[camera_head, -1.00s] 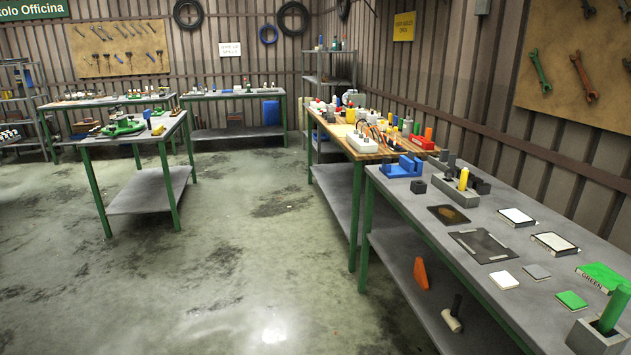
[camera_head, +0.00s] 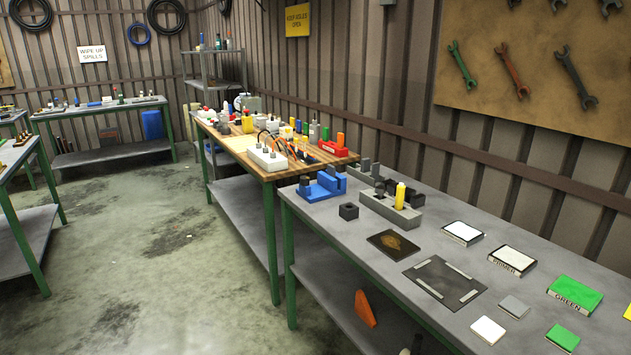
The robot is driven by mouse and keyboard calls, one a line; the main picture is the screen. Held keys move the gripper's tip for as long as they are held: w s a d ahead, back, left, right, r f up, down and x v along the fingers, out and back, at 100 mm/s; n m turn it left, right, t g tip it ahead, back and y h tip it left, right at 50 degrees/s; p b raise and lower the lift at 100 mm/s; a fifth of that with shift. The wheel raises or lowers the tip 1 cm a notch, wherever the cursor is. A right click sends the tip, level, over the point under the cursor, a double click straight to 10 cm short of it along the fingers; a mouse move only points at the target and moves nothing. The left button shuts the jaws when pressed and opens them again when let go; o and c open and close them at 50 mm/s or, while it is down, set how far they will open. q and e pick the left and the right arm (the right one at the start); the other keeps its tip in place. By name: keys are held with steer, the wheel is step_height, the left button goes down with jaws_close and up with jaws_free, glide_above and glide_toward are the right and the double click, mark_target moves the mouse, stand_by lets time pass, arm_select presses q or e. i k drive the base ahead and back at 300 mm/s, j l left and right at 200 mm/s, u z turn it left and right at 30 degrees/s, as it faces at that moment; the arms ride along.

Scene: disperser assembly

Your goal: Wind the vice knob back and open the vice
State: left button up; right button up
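Neither of my grippers is in view. No vice with a clear knob can be made out. A blue block-like device (camera_head: 323,186) with upright parts sits at the far left corner of the near grey table (camera_head: 365,268); I cannot tell whether it is the vice, and no knob shows on it. Beside it stands a grey holder (camera_head: 389,210) with a yellow cylinder (camera_head: 400,196) upright in it. A small dark block (camera_head: 348,211) lies in front of them.
A wooden-topped bench (camera_head: 238,144) crowded with small parts adjoins the grey table. Flat plates and a green box (camera_head: 575,295) lie on the grey table. An orange wedge (camera_head: 365,308) is on its lower shelf.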

mark_target(305, 180)
steer(key=i+j+z, duration=0.1)
steer(key=z, duration=0.35)
steer(key=j+z, duration=0.1)
steer(key=z, duration=0.35)
steer(key=i+j+z, duration=0.1)
steer(key=z, duration=0.35)
steer(key=i+j+z, duration=0.1)
steer(key=j+z, duration=0.15)
steer(key=j, duration=0.5)
steer(key=j+z, duration=0.25)
steer(key=j, duration=0.45)
steer(key=j+z, duration=0.3)
steer(key=j, duration=0.45)
steer(key=k+j+z, duration=0.25)
steer(key=j, duration=0.45)
steer(key=i+j, duration=0.05)
steer(key=i, duration=0.05)
